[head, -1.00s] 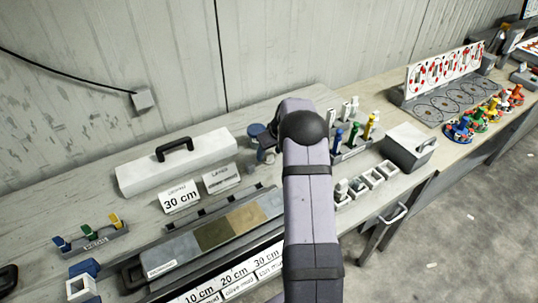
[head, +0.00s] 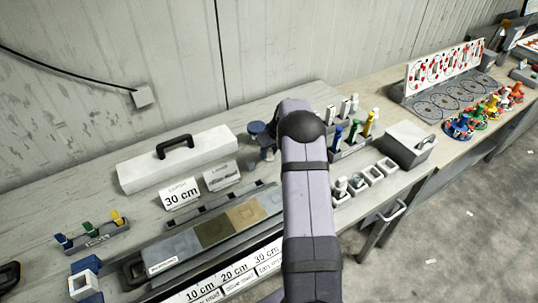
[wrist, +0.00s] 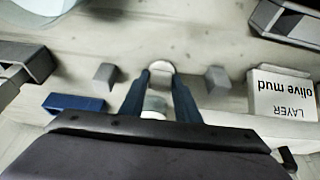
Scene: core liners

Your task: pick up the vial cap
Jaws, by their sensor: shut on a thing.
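A small white round-topped piece, which looks like the vial cap (wrist: 160,67), sits between the tips of my gripper in the wrist view. My gripper (wrist: 160,77) has its two dark blue fingers closed in on the sides of this piece. A pale, greenish-white piece (wrist: 155,104) shows farther back between the fingers; I cannot tell whether it is part of the same thing. In the head view my arm covers the cap, and the fingertips cannot be made out there.
In the wrist view, grey blocks (wrist: 105,76) and (wrist: 217,80) stand on both sides of the fingers. An "olive mud" label block (wrist: 282,94) is at right, a blue piece (wrist: 74,103) at left. In the head view, a long white case (head: 178,160) lies behind the core tray (head: 215,232).

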